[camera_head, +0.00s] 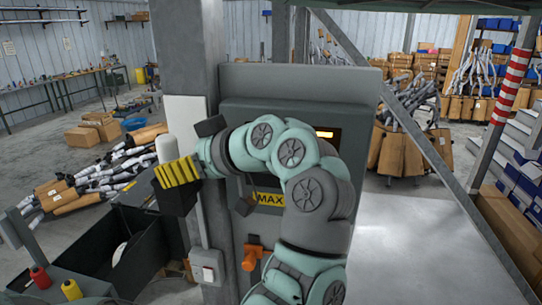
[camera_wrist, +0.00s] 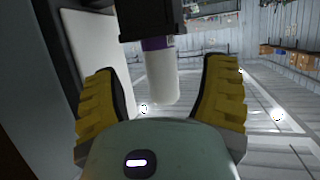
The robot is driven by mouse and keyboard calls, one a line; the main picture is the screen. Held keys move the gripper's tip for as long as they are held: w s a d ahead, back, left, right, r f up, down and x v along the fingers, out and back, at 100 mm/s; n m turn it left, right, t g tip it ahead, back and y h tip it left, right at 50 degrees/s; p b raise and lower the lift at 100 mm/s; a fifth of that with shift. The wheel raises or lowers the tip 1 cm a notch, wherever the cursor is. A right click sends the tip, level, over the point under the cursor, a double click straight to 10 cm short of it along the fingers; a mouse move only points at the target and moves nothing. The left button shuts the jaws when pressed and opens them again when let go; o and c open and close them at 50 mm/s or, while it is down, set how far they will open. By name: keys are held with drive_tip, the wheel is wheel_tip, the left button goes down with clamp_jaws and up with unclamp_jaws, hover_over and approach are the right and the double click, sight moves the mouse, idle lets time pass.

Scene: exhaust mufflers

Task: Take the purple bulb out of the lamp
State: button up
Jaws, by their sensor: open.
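The bulb, a pale cylinder with a purple band at its base (camera_wrist: 155,43), sits in a black lamp holder (camera_wrist: 150,20) in the wrist view. In the head view its white top (camera_head: 168,149) stands upright above my gripper's yellow finger; the purple part is hidden there. The black holder (camera_head: 178,201) shows just below that finger. My gripper (camera_wrist: 161,75) is open, with its two ribbed yellow fingers on either side of the bulb. A gap shows on both sides, so neither finger appears to touch it. The gripper also shows in the head view (camera_head: 178,171).
A grey pillar (camera_head: 185,50) and a grey machine panel (camera_head: 350,85) stand close behind my arm. A dark open bin (camera_head: 95,245) is below left. A red bottle (camera_head: 40,280) and a yellow bottle (camera_head: 71,290) stand at lower left.

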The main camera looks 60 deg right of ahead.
sight(170, 160)
drive_tip(key=shift+r+x, duration=0.2)
drive_tip(key=shift+x, duration=0.85)
drive_tip(key=shift+r+x, duration=0.15)
drive_tip(key=shift+x, duration=0.95)
drive_tip(key=shift+w, duration=0.1)
clamp_jaws()
drive_tip(key=shift+r+p, duration=0.1)
drive_tip(key=shift+p, duration=0.2)
